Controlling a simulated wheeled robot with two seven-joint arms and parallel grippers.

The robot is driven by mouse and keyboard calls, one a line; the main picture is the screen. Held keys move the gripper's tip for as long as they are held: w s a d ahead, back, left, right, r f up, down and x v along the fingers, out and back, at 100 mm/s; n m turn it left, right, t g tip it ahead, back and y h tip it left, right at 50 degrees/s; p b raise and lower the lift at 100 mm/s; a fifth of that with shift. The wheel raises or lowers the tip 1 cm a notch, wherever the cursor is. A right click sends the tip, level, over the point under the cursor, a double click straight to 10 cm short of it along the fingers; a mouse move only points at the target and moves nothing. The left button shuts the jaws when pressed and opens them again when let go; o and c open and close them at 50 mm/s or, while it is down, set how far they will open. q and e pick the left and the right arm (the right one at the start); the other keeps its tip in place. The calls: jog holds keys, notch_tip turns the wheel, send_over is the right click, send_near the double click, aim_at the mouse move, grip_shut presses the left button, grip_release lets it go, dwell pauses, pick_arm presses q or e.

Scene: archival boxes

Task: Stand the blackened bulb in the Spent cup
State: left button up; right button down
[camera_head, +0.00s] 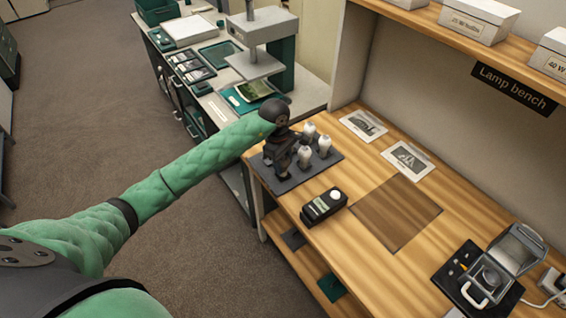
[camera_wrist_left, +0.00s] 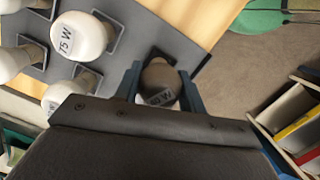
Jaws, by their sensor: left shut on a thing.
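My left gripper (camera_head: 284,166) is over the left end of the dark rack (camera_head: 318,172) on the lamp bench. In the left wrist view the gripper (camera_wrist_left: 159,88) is shut on a dark, brownish-grey bulb (camera_wrist_left: 160,77) with a pale label, its wattage hard to read. This is the blackened bulb; the gripper hides it in the head view. I cannot tell whether it is clear of the rack. White bulbs (camera_head: 305,156) stand beside it in the rack; one in the wrist view (camera_wrist_left: 82,36) reads 75 W. I cannot make out a cup marked Spent. My right gripper is not in view.
A black box with a white round top (camera_head: 323,206) stands in front of the rack. A darker bench panel (camera_head: 396,212) is clear. Printed cards (camera_head: 408,160) lie behind. A black tray with a metal device (camera_head: 484,282) is at the right. Another bench (camera_head: 225,95) stands behind left.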

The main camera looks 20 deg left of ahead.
pick_arm(q)
jog(key=shift+b, duration=0.7)
dwell(0.9)
jog(key=shift+f+b, duration=0.55)
jog(key=shift+f, duration=0.05)
jog(key=o, duration=0.7)
jog(key=shift+w+a+r+p, duration=0.1)
jog(key=shift+a+r+p, duration=0.2)
jog(key=shift+r, duration=1.5)
jog(key=shift+w+a+r+p, duration=0.1)
jog(key=shift+a+r+p, duration=0.15)
jog(key=shift+r, duration=1.6)
jog(key=shift+w+a+r+p, duration=0.1)
jog(key=shift+a+r+p, duration=0.2)
jog(key=shift+r, duration=1.5)
jog(key=shift+d, duration=0.1)
